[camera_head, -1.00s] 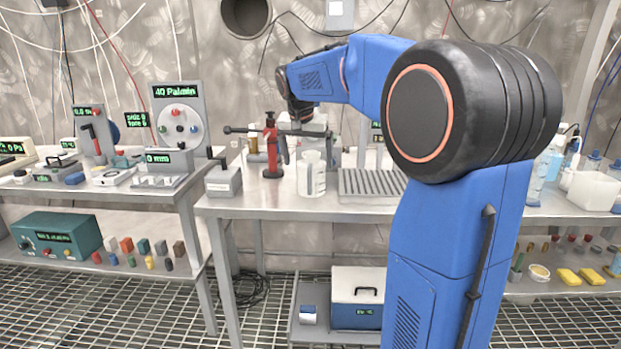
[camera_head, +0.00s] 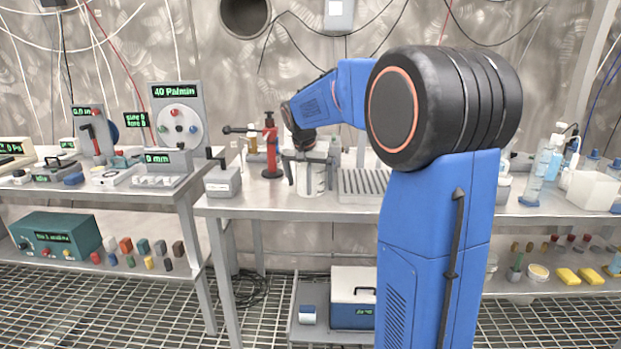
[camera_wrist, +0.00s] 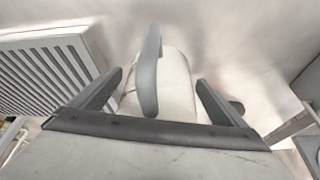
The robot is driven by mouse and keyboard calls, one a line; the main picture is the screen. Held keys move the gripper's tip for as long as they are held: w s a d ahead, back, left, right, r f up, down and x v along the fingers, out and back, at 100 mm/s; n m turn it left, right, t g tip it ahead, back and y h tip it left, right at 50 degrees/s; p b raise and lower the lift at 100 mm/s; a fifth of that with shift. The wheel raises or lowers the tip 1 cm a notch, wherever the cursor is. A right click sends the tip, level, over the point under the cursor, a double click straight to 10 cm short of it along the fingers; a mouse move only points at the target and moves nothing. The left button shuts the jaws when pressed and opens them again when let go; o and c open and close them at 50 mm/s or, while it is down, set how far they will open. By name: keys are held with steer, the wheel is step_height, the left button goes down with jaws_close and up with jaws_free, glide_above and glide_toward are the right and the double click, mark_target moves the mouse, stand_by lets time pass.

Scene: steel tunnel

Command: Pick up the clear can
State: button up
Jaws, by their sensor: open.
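The clear can (camera_head: 311,180) is a whitish, see-through jug-like vessel standing upright on the steel bench. My gripper (camera_head: 308,172) is open around its upper part, with one finger on each side in the head view. In the wrist view the can (camera_wrist: 172,82) lies between the two spread fingers of my gripper (camera_wrist: 158,98). A grey curved handle (camera_wrist: 150,70) runs along it there. Both fingers appear apart from its wall. The can's far side is hidden.
A grey slotted rack (camera_head: 362,184) stands right of the can; it shows in the wrist view (camera_wrist: 45,68). A grey box (camera_head: 223,182) sits at the bench's left end. The bench front (camera_head: 270,204) is clear.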

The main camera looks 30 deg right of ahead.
steer(key=c, duration=1.3)
steer(key=shift+r, duration=0.1)
